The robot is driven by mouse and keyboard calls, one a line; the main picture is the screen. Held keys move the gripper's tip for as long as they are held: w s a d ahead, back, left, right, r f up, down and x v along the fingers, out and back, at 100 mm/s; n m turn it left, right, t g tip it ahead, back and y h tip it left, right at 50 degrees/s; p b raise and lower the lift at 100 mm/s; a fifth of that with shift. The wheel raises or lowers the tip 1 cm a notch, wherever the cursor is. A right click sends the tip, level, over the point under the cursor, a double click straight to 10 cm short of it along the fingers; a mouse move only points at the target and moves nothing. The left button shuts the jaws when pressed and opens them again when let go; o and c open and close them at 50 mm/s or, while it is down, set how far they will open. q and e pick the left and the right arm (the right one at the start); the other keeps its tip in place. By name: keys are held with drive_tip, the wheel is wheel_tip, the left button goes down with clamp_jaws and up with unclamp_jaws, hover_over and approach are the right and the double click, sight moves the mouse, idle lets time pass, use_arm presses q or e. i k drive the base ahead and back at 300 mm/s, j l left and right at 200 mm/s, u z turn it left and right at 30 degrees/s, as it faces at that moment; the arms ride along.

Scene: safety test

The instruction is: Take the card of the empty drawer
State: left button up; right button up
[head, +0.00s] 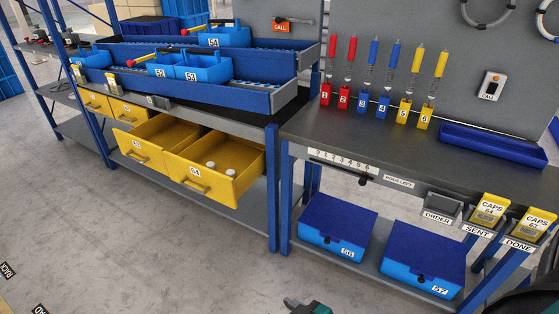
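Two yellow drawers stand pulled out under the left bench. Drawer 64 (196,183) holds a few white caps (211,166). The drawer to its left (139,152), with a small label that seems to read 63, shows no contents in its visible part. A yellow card "CAPS 64" (489,209) sits in the holder marked SENT. A yellow card "CAPS 63" (534,223) sits in the holder marked DONE. Part of a dark and teal gripper (303,305), seemingly my right one, shows at the bottom edge, away from the cards; its opening is unclear. My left gripper is not seen.
The ORDER holder (443,207) left of SENT shows no yellow card. Blue boxes 56 (338,225) and 57 (424,262) stand on the shelf below. A blue tray (492,145) lies on the right bench. The floor (130,240) in front is clear.

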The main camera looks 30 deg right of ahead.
sight(533, 224)
drive_tip(key=z, duration=2.75)
